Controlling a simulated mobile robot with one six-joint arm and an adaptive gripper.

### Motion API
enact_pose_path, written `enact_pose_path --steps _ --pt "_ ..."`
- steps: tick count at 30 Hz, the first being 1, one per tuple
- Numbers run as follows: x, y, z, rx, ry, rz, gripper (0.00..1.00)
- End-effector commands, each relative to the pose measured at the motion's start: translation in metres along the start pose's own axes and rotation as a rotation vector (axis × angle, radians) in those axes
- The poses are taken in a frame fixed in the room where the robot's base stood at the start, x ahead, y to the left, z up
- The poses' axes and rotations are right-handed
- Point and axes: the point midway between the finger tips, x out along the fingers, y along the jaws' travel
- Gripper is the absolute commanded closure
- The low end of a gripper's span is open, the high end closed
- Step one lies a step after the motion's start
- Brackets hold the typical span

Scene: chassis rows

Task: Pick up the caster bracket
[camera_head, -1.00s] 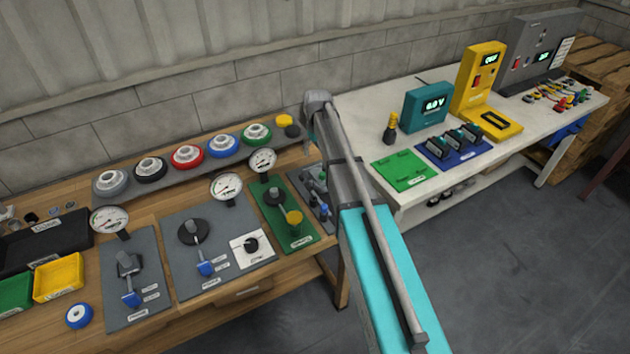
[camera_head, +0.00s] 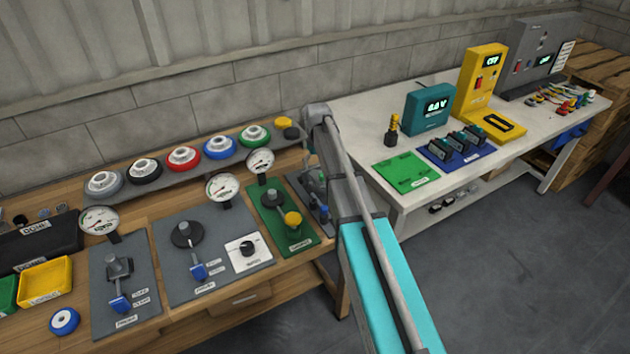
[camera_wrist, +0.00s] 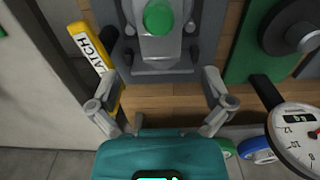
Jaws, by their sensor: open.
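I cannot identify the caster bracket with certainty. In the wrist view a grey metal piece with a green round top (camera_wrist: 158,18) sits in a dark grey fixture (camera_wrist: 125,55), beyond my fingertips; it may be the bracket. A yellow strip marked LATCH (camera_wrist: 92,50) lies left of it. My gripper (camera_wrist: 160,95) is open, its two grey fingers spread apart with nothing between them except a view of the wooden bench. In the head view the fixture (camera_head: 318,205) is partly behind my arm, and my gripper is hidden.
The wooden bench holds a green panel (camera_head: 282,217), grey panels, gauges (camera_head: 260,161) and a row of coloured wheels (camera_head: 220,147). A gauge (camera_wrist: 303,138) is close to the right finger. A white table (camera_head: 340,115) with meters stands right. Open floor lies in front.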

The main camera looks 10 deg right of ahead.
Motion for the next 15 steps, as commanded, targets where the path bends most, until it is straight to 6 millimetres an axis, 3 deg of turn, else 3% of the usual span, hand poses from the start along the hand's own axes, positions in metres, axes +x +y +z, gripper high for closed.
enact_pose_path --steps 15 --pt "0.011 -0.001 -0.001 -0.001 0.000 0.000 0.00"
